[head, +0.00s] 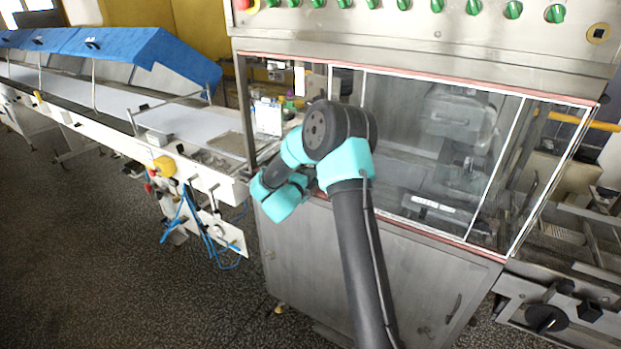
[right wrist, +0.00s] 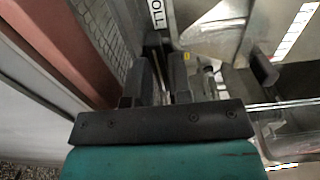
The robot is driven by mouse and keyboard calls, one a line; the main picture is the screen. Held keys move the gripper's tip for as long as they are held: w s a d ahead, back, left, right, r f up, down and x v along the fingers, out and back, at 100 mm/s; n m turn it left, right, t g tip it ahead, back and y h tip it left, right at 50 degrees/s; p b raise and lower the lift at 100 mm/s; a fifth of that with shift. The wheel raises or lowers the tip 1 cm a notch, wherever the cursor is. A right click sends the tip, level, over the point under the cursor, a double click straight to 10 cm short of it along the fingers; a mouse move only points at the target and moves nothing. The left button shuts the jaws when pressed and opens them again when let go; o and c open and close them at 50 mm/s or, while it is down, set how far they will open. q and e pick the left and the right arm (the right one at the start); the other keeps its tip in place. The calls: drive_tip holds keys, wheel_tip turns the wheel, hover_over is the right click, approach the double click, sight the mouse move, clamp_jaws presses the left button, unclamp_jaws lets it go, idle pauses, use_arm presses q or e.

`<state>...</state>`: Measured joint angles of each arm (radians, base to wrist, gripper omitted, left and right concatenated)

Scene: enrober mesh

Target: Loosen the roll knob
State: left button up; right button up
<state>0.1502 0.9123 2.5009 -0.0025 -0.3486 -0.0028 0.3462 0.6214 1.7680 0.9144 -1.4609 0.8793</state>
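In the right wrist view, the two dark fingers of my right gripper (right wrist: 160,65) stand apart with a narrow gap between them. A dark upright piece (right wrist: 152,45), which looks like the roll knob, is just beyond the fingertips, below a white label (right wrist: 157,12) whose visible letters read like "ROLL". The fingers partly cover it, and I cannot tell whether they touch it. In the head view, my right arm reaches to the left end of the steel enrober cabinet (head: 350,265); its fingers are hard to make out there. My left gripper is not in view.
A second dark knob (right wrist: 262,68) sits to the right in the wrist view, near metal bars. Clear window panels (head: 440,150) with white frames close the cabinet front. A conveyor (head: 110,95) with blue covers runs left. The floor in front is clear.

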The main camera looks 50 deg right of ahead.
clamp_jaws()
drive_tip(key=shift+n, duration=0.4)
drive_tip(key=n, duration=0.7)
drive_tip(key=shift+n, duration=0.4)
drive_tip(key=n, duration=0.4)
drive_tip(key=shift+n, duration=0.3)
drive_tip(key=n, duration=0.4)
drive_tip(key=shift+n, duration=0.4)
